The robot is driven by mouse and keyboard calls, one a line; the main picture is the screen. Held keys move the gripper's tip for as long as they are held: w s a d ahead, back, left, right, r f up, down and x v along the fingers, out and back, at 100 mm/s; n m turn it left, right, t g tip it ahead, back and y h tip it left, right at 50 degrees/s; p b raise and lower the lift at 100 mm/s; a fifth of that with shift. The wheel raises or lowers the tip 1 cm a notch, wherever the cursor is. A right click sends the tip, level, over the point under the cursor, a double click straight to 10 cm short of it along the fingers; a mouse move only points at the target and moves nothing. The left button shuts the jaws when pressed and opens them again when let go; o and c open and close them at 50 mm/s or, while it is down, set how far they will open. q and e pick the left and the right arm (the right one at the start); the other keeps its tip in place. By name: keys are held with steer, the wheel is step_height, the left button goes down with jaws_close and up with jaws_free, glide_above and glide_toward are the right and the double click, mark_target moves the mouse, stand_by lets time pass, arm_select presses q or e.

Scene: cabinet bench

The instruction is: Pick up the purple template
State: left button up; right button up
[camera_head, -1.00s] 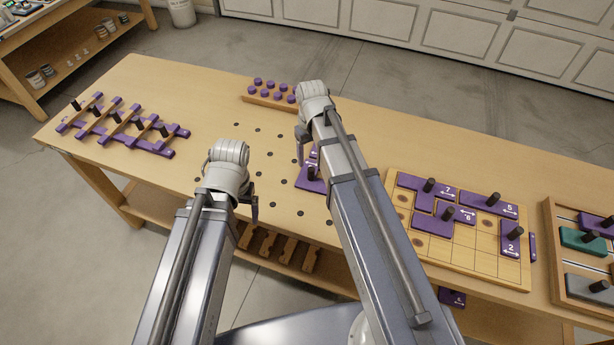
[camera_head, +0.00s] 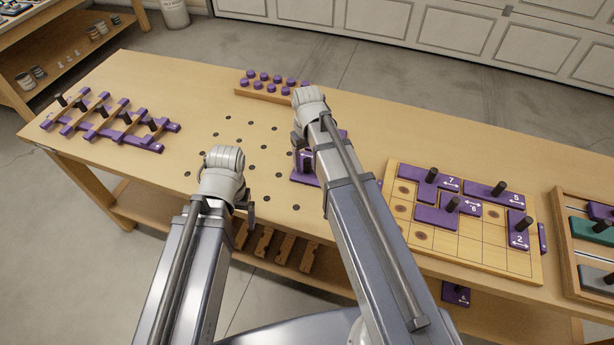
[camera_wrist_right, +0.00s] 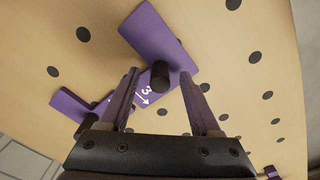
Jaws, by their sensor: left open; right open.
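The purple template (camera_head: 304,177) lies on the bench among dark holes. It is partly hidden by my right arm in the head view. In the right wrist view the purple template (camera_wrist_right: 152,32) shows a black knob (camera_wrist_right: 160,76), a white digit and an arrow. My right gripper (camera_wrist_right: 159,80) is open, with one finger on each side of the knob as seen from the wrist. Whether the fingers touch it cannot be told. In the head view my right gripper (camera_head: 299,143) is mostly hidden behind its wrist. My left gripper (camera_head: 249,207) is open and empty near the bench's front edge.
A board with numbered purple pieces (camera_head: 484,249) lies to the right, with a tray (camera_head: 560,250) beyond it. A purple rack (camera_head: 110,125) is at the left. A wooden block with purple pegs (camera_head: 262,92) is at the back. The bench between is mostly clear.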

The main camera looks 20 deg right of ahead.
steer(key=shift+f+b, duration=0.4)
steer(key=shift+f, duration=0.45)
steer(key=shift+r, duration=0.1)
steer(key=shift+c, duration=0.3)
jaws_close()
